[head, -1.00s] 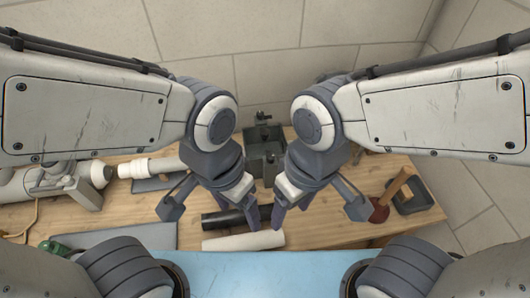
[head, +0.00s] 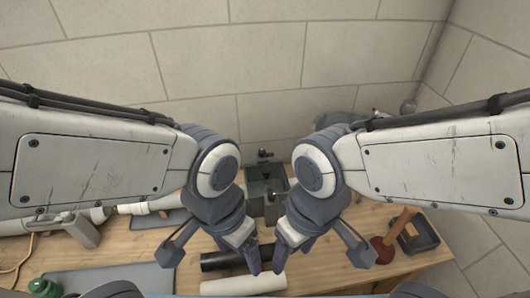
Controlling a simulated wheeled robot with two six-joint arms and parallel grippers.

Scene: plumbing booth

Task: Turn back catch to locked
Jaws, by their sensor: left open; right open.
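A dark grey open-topped box-like fixture (head: 266,186) stands at the back of the wooden bench, between my two arms. A small dark lever-like part (head: 264,155) shows at its back edge; I cannot tell whether it is the back catch or how it is set. My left gripper (head: 252,260) is open and points down in front of the fixture, above the pipes. My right gripper (head: 280,260) is open close beside it. Both look empty and apart from the fixture. My wrists hide parts of the fixture's sides.
A black pipe (head: 222,261) and a white pipe (head: 240,286) lie at the front of the bench. A plunger (head: 384,247) and a dark square tray (head: 417,236) stand right. A grey mat (head: 110,280), green object (head: 44,288) and grey clamp (head: 76,229) are left.

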